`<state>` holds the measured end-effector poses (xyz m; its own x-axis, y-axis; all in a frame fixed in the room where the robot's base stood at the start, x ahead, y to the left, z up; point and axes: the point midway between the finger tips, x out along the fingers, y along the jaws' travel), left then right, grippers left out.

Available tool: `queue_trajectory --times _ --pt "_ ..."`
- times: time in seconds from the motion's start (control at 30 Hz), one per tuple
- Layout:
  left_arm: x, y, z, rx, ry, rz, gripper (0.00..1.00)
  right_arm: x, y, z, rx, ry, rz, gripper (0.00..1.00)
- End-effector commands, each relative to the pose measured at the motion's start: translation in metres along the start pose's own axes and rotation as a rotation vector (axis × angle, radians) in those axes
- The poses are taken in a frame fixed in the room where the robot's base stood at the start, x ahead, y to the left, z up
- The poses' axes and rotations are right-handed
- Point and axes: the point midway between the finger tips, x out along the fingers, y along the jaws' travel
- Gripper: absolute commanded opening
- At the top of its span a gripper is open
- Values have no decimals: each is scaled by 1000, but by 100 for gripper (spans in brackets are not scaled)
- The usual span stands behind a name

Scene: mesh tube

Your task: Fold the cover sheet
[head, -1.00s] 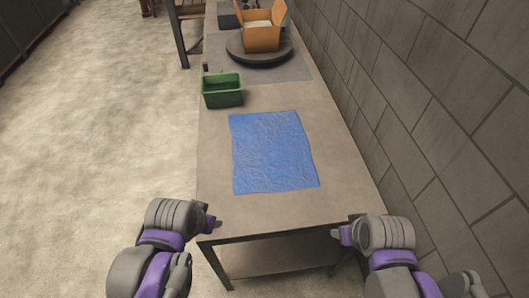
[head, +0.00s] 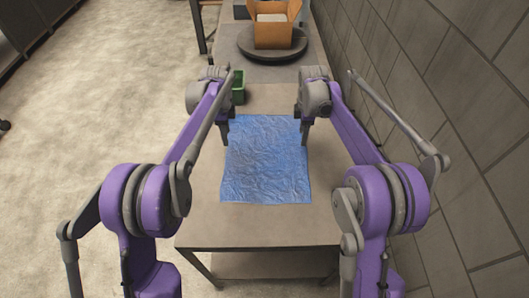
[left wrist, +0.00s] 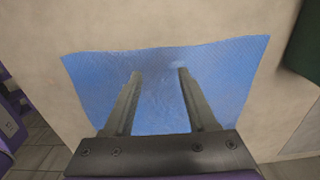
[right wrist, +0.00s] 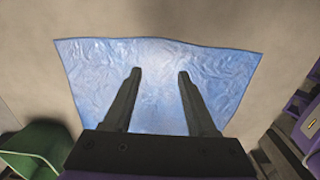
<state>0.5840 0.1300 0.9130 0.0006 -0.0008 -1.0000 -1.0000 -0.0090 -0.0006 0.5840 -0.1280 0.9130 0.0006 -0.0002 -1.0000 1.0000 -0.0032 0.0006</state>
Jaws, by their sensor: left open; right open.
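The blue cover sheet (head: 266,165) lies flat and spread out on the table, wrinkled, with its far corners close to my grippers. My left gripper (head: 225,138) is above the sheet's far left corner area, fingers pointing down. In the left wrist view its two fingers (left wrist: 158,72) are apart with nothing between them, over the sheet (left wrist: 160,95). My right gripper (head: 304,138) is above the far right corner area. In the right wrist view its fingers (right wrist: 160,72) are apart and empty over the sheet (right wrist: 160,60). Neither gripper visibly holds the sheet.
A green bin (head: 238,86) stands beyond the sheet, partly hidden by my left arm. Farther back, an orange-brown box (head: 272,30) sits on a dark round turntable (head: 258,48). A block wall (head: 440,110) runs along the right. The table (head: 250,225) is bare in front.

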Motion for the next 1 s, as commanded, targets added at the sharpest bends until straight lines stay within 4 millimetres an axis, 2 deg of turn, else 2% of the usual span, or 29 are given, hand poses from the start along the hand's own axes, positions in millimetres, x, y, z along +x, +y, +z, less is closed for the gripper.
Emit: queue_trajectory --times 0.53,0.7,1.0 --pt "71 -1 0 7 0 1 57 71 1 0 -6 0 -1 57" --pt "79 -1 0 7 0 1 57 80 1 0 -6 0 -1 57" --pt "81 -1 0 6 0 1 57 81 1 0 -6 0 -1 57"
